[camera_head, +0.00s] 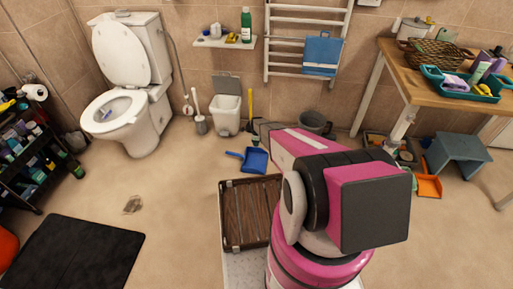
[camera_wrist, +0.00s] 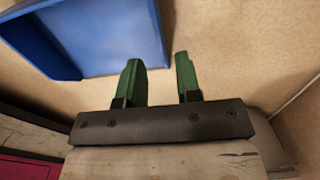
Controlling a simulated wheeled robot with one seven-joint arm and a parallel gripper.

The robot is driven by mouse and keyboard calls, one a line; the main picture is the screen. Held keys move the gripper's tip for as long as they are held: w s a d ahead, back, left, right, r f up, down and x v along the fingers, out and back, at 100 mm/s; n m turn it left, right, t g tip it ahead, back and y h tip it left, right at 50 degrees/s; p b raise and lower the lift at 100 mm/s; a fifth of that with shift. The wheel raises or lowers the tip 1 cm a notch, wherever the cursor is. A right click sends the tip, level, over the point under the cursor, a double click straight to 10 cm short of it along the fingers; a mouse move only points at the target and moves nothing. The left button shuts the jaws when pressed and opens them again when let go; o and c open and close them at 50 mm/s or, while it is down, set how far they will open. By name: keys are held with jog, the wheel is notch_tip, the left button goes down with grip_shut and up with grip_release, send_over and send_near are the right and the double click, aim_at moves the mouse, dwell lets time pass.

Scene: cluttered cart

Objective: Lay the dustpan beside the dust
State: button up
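A blue dustpan (camera_head: 254,160) lies on the floor near the middle of the head view, its handle pointing left. In the wrist view the blue dustpan (camera_wrist: 110,38) fills the upper left, just beyond my fingers. My gripper (camera_wrist: 160,78) is open, with two green fingers apart and only floor between them; the dustpan is not held. My pink and black arm covers much of the head view's centre, and I cannot make out the fingers there. A small grey-brown patch of dust (camera_head: 132,205) lies on the floor at left, above the black mat.
A brown slatted tray (camera_head: 226,215) is beside my arm. A black mat (camera_head: 75,254) and toilet (camera_head: 130,115) are at left. A white bin (camera_head: 227,106) stands behind the dustpan. An orange dustpan-like item (camera_head: 429,186) lies at right. The floor between dust and tray is clear.

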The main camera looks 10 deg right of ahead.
jog(key=s+r+n, duration=0.4)
jog(key=s+r, duration=0.3)
jog(key=r, duration=0.6)
jog(key=s+r+n, duration=0.4)
jog(key=s+r, duration=0.3)
jog(key=r, duration=0.6)
jog(key=s+r+n, duration=1.3)
jog(key=s+r, duration=0.7)
jog(key=s, duration=0.3)
jog(key=shift+s+r+n, duration=0.15)
jog(key=shift+r+n, duration=0.1)
jog(key=shift+n, duration=0.05)
